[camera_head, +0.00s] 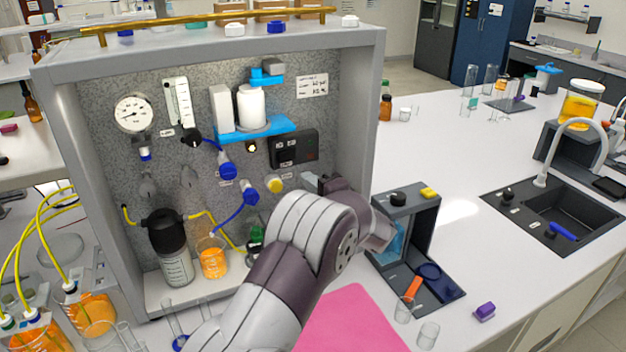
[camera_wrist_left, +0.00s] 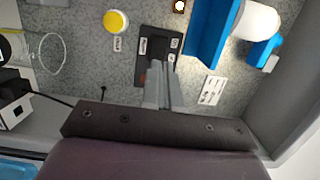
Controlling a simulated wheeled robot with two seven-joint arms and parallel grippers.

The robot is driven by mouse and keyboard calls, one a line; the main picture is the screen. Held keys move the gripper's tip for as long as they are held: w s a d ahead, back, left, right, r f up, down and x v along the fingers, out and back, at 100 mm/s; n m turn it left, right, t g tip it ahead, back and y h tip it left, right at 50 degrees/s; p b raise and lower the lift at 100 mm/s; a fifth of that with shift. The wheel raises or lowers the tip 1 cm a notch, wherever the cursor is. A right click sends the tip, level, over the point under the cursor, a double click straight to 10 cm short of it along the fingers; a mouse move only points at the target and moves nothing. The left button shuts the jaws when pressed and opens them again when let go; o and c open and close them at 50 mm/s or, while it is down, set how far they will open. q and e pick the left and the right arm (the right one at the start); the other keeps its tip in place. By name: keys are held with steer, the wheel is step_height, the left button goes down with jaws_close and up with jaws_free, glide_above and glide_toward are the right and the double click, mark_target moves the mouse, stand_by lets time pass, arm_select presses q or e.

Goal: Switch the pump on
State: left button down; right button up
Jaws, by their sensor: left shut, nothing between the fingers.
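A black control box (camera_head: 293,149) is fixed to the back wall of the grey cabinet, right of centre; it also shows in the left wrist view (camera_wrist_left: 146,45) with small white labels. My left gripper (camera_head: 310,181) reaches into the cabinet by its right wall, just below the box in the head view. In the left wrist view its fingers (camera_wrist_left: 161,85) are together and empty, overlapping the lower part of the box and hiding some of its face. I cannot tell whether they touch it. A small reddish part shows beside the fingers. My right gripper is not in view.
A yellow knob (camera_head: 274,184) and blue valves (camera_head: 228,169) sit close by on the cabinet wall. A blue shelf (camera_head: 262,128) with a white bottle (camera_head: 250,106) is above. The cabinet's right wall (camera_head: 358,120) stands close to my left arm. A pink mat (camera_head: 350,322) lies in front.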

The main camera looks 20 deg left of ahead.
mark_target(281, 158)
arm_select(q)
steer(key=p+x, duration=0.2)
steer(key=x, duration=0.7)
steer(key=shift+w, duration=0.2)
steer(key=shift+w+a+f+p, duration=0.15)
steer(key=shift+w+a+p, duration=0.1)
steer(key=shift+p, duration=0.05)
steer(key=shift+a, duration=0.2)
steer(key=shift+s+m+t+h, duration=0.1)
steer(key=shift+m+t+h, duration=0.2)
steer(key=shift+t, duration=0.1)
